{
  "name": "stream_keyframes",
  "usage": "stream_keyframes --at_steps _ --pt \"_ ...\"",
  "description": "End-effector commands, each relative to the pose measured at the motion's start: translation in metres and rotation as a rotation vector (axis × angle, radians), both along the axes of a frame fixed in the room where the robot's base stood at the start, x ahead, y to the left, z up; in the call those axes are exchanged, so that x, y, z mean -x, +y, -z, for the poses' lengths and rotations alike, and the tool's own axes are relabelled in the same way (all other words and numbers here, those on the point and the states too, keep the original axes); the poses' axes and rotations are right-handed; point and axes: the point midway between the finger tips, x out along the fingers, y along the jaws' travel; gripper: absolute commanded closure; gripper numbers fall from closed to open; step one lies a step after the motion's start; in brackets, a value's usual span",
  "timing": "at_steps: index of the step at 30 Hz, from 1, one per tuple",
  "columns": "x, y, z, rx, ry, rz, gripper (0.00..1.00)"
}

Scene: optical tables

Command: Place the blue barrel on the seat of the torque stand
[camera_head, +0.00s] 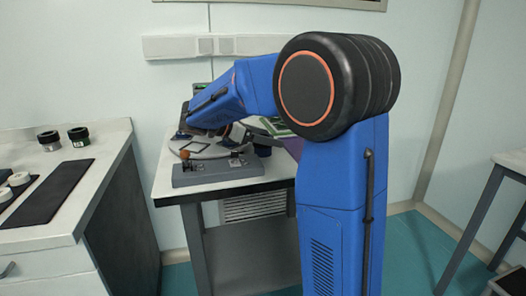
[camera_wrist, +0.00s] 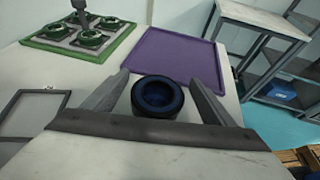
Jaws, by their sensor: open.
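The blue barrel (camera_wrist: 157,97) shows in the wrist view as a short, dark cylinder with a blue inner ring and a dark opening, upright on the pale tabletop. My gripper (camera_wrist: 158,78) is open, with one finger on each side of the barrel. Gaps show beside it, and I cannot tell how far above the table the fingers are. In the head view my arm hides most of the gripper area. A grey block-shaped fixture (camera_head: 218,172) with an orange knob stands at that table's front; I cannot tell whether it is the torque stand.
A purple tray (camera_wrist: 180,56) lies behind the barrel. A green-edged tray (camera_wrist: 55,47) holds several green rings. A dark frame (camera_wrist: 31,112) lies at left. In the head view, a left counter (camera_head: 110,150) holds dark cylinders and a black mat (camera_head: 48,190).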

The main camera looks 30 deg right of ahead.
Motion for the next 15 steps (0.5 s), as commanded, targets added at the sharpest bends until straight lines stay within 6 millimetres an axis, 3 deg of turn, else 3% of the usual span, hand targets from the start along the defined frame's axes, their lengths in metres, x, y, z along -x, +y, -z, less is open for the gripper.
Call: stream_keyframes --at_steps 6,13,14,15 --pt "0.001 -0.025 0.012 0.000 0.000 0.003 0.22" --pt "0.001 -0.027 0.013 -0.001 0.000 0.001 0.22" --pt "0.001 -0.027 0.013 -0.001 0.000 0.001 0.24" --pt "0.001 -0.027 0.013 -0.001 0.000 0.001 0.34"
